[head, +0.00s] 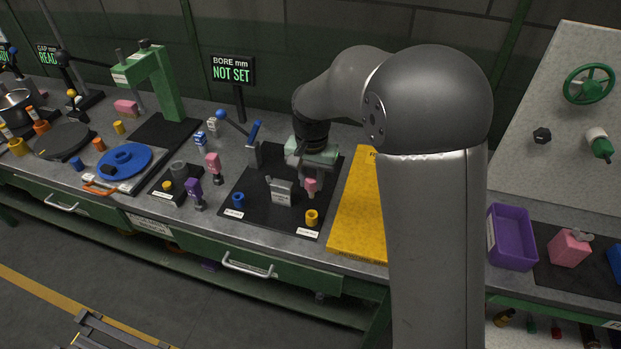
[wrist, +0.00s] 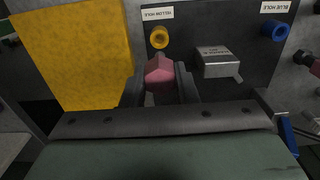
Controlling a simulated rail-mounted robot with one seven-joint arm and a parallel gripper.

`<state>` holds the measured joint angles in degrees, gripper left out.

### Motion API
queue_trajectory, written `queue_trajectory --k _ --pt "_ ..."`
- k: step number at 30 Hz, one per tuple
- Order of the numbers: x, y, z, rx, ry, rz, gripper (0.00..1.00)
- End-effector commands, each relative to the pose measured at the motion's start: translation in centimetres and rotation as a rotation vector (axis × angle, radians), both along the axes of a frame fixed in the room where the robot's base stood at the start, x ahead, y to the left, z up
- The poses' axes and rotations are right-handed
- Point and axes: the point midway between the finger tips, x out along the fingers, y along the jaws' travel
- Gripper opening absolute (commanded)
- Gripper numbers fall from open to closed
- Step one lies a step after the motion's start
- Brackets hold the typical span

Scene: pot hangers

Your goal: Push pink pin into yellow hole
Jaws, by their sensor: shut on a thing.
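My gripper (head: 311,180) is shut on the pink pin (head: 310,186) and holds it above the dark board (head: 262,213). In the wrist view the pink pin (wrist: 160,75) sits between the two fingers (wrist: 160,85). The yellow hole (head: 312,217) is a yellow ring near the board's front right corner, beside a small label. In the wrist view the yellow hole (wrist: 159,37) lies just beyond the pin, and the two look apart. The pin's lower end is hard to make out.
A grey metal block (head: 281,191) stands on the board left of the pin, with the blue hole (head: 238,200) farther left. A yellow mat (head: 357,215) lies right of the board. Another pink-topped pin (head: 213,164) and a purple one (head: 194,190) stand to the left.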

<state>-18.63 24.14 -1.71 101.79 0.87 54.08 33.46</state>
Motion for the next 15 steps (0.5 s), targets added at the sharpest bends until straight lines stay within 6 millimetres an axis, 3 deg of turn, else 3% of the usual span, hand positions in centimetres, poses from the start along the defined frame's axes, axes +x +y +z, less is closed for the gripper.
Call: queue_trajectory --k 8,15 --pt "0.0 0.0 -1.3 0.000 0.000 0.000 0.00" --pt "0.0 0.0 -3.6 -0.001 0.001 0.000 0.00"
